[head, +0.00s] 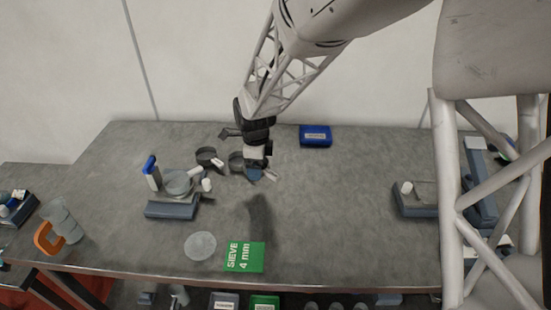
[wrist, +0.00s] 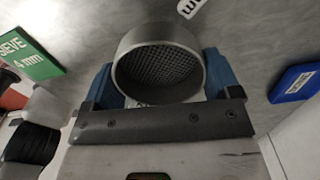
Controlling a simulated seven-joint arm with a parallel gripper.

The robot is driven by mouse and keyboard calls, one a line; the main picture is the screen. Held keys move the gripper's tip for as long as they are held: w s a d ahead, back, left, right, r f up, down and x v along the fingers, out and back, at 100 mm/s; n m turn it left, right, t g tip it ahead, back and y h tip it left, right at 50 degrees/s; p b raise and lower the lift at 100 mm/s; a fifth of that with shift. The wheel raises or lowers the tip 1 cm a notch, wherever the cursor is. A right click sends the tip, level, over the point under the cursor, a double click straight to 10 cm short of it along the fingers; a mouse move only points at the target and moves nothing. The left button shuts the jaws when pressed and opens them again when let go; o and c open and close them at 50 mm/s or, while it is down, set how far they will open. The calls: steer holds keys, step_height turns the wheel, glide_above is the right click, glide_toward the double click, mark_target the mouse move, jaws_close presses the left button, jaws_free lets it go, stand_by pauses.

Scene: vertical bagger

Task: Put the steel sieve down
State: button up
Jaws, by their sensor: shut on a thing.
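The steel sieve (wrist: 127,50), a round grey ring with dark mesh inside, sits between the blue fingers of my gripper (wrist: 160,78) in the wrist view. My gripper is shut on it. In the head view my gripper (head: 258,174) is over the middle of the grey table, with a dark shadow in front of it. The held sieve appears there as a grey round shape (head: 237,162) just left of the gripper, partly hidden. A green sign reading SIEVE 4 mm (head: 244,257) lies near the front edge, beside a pale grey disc (head: 200,246). The sign also shows in the wrist view (wrist: 28,60).
A blue box (head: 315,136) lies at the back. Another dark round item (head: 208,156) and a scale-like device (head: 171,209) with a dish are to the left. The table's middle right is clear.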

steer(key=shift+m, duration=0.4)
steer(key=d, duration=0.3)
steer(key=d+f, duration=0.1)
steer(key=d, duration=0.2)
steer(key=s+d+f, duration=0.1)
steer(key=d, duration=0.2)
steer(key=shift+d, duration=0.25)
steer(key=shift+w, duration=0.1)
glide_above(276, 158)
steer(key=shift+w+f, duration=0.1)
steer(key=shift+f, duration=0.6)
steer(key=shift+f, duration=0.1)
steer(key=shift+f, duration=1.65)
steer(key=shift+f, duration=0.15)
steer(key=o, duration=0.8)
steer(key=shift+o, duration=0.2)
